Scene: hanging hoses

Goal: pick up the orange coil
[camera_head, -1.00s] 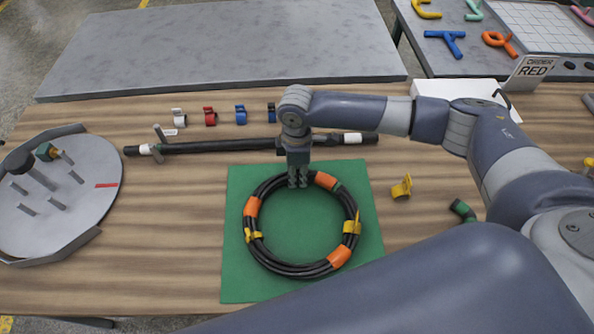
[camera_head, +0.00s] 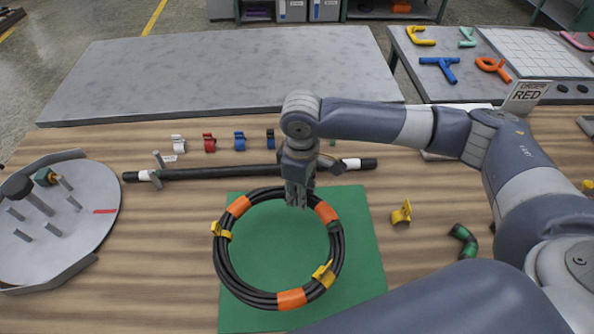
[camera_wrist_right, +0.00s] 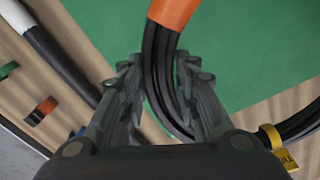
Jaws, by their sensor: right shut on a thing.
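The orange coil (camera_head: 337,265) is a ring of black hose with orange bands and yellow clips. It sits over the green mat (camera_head: 365,290), reaching past its left edge, and looks raised and slightly tilted. My right gripper (camera_head: 297,200) is shut on the far side of the ring. In the right wrist view, the hose strands (camera_wrist_right: 160,75) run between the fingers (camera_wrist_right: 158,100), just below an orange band. The fingers hide part of the hose. My left gripper is not in view.
A black bar (camera_head: 225,173) lies behind the coil, with several coloured clips (camera_head: 240,141) beyond it. A round grey tray with pegs (camera_head: 85,225) stands at left. A yellow clip (camera_head: 401,212) and a green-and-black piece (camera_head: 463,240) lie right of the mat.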

